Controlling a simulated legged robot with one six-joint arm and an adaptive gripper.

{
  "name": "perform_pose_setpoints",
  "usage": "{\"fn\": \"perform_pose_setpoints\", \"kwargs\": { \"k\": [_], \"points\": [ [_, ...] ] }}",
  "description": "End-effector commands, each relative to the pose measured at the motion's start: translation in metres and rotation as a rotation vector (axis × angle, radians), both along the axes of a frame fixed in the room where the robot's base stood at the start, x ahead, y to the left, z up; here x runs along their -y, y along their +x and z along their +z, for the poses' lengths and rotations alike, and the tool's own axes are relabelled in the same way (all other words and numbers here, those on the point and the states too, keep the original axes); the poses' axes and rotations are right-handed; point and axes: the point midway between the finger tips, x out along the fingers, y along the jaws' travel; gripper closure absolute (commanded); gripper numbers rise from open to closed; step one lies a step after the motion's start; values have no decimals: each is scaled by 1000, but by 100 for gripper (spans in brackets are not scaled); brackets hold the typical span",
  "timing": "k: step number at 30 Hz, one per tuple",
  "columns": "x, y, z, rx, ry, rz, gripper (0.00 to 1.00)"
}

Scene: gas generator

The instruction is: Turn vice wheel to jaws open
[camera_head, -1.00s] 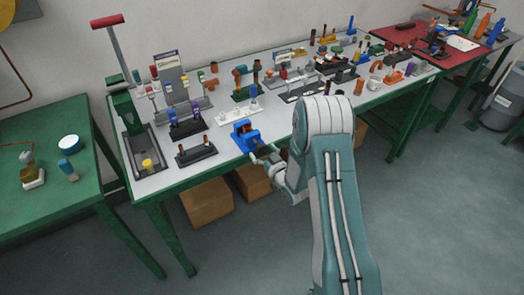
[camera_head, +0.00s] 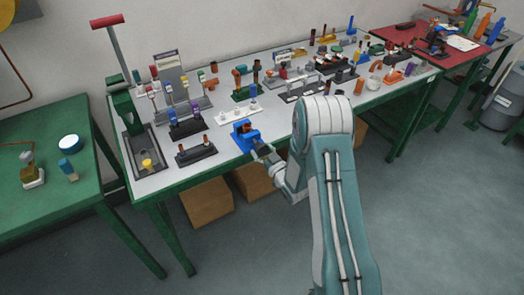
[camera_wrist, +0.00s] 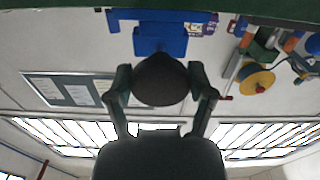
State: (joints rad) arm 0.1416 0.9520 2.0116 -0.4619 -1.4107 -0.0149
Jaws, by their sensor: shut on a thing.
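The blue vice (camera_head: 243,137) sits at the front edge of the long white-topped workbench. In the wrist view, which is upside down, the blue vice body (camera_wrist: 160,38) is at top centre. Its dark round wheel (camera_wrist: 160,82) faces the camera just below it. My gripper (camera_wrist: 160,73) has one finger on each side of the wheel and is shut on it. In the head view my gripper (camera_head: 261,150) reaches the front of the vice. The wheel and the fingertips are hard to make out there, and the jaw gap cannot be read.
The white-topped bench (camera_head: 160,182) carries racks and fittings around the vice. A black rack (camera_head: 196,153) is to its left and a white rack (camera_head: 235,114) behind it. A green table (camera_head: 50,205) is at left. Cardboard boxes (camera_head: 207,202) stand underneath. Floor in front is clear.

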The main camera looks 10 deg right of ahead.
Motion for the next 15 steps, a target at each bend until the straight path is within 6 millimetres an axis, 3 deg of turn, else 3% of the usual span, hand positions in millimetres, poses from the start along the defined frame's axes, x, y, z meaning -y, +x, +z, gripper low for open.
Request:
{"fn": "perform_pose_setpoints", "kwargs": {
  "k": [15],
  "points": [
    [0, 1, 1, 141, -427, 2, 78]
  ]
}}
